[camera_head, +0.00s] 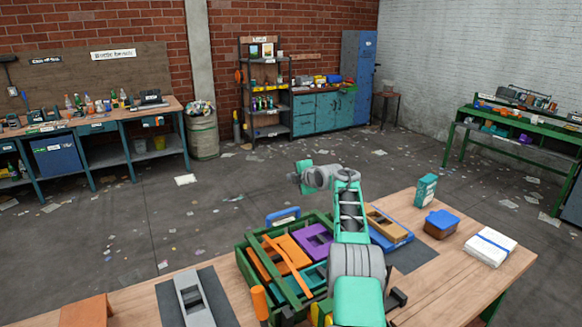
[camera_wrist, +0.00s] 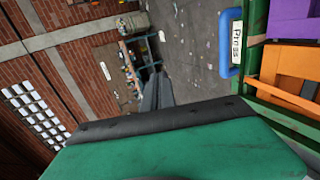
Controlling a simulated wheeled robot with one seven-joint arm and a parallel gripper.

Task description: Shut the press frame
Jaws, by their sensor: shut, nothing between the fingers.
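A green frame (camera_head: 308,218) stands on the wooden table, with orange, purple and teal pieces inside it. A blue handle (camera_head: 283,215) sits at its far edge. In the wrist view the blue handle (camera_wrist: 230,42) carries a label reading "Press", and the frame's green wall (camera_wrist: 257,35) is beside it. I cannot tell how far the frame is open. My gripper (camera_head: 300,177) is shut and empty, above and beyond the far side of the frame. Its closed fingers (camera_wrist: 157,92) point past the handle, apart from it. My arm hides the frame's right part.
An orange upright grip (camera_head: 260,303) stands at the frame's near left. A grey piece (camera_head: 191,297) lies on a dark mat at left. At right are a blue tray (camera_head: 388,236), a teal box (camera_head: 426,190), a blue-lidded tub (camera_head: 441,224) and a white stack (camera_head: 490,247).

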